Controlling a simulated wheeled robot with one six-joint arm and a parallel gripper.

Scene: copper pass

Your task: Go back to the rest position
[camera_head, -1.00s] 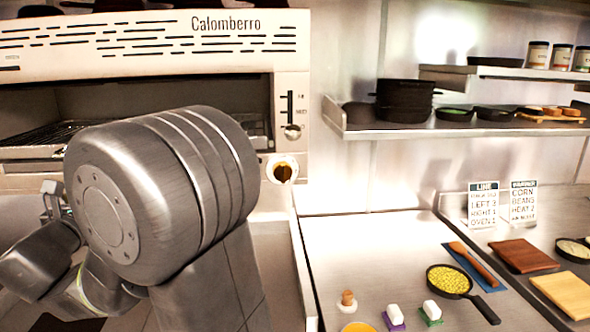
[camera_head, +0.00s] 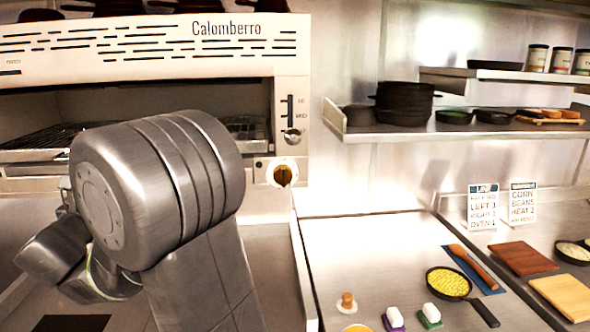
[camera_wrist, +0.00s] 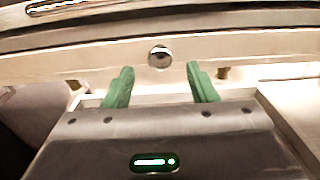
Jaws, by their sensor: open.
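In the wrist view my gripper (camera_wrist: 160,88) shows two green fingers spread apart with nothing between them. Beyond the fingers is a pale metal front with a round shiny knob (camera_wrist: 159,57). In the head view my arm stands at the left in front of the oven (camera_head: 290,215), which is labelled Calomberro; the arm's bulk hides part of the oven opening. The gripper's fingers cannot be made out in the head view.
Right of my arm is a steel counter (camera_head: 350,255) with a pan of yellow corn (camera_head: 447,280), a wooden spoon (camera_head: 472,265), cutting boards (camera_head: 523,258) and small stamp-like items. A shelf (camera_head: 400,131) with dark pots (camera_head: 405,100) hangs above it. Two signs (camera_head: 482,207) stand at the back.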

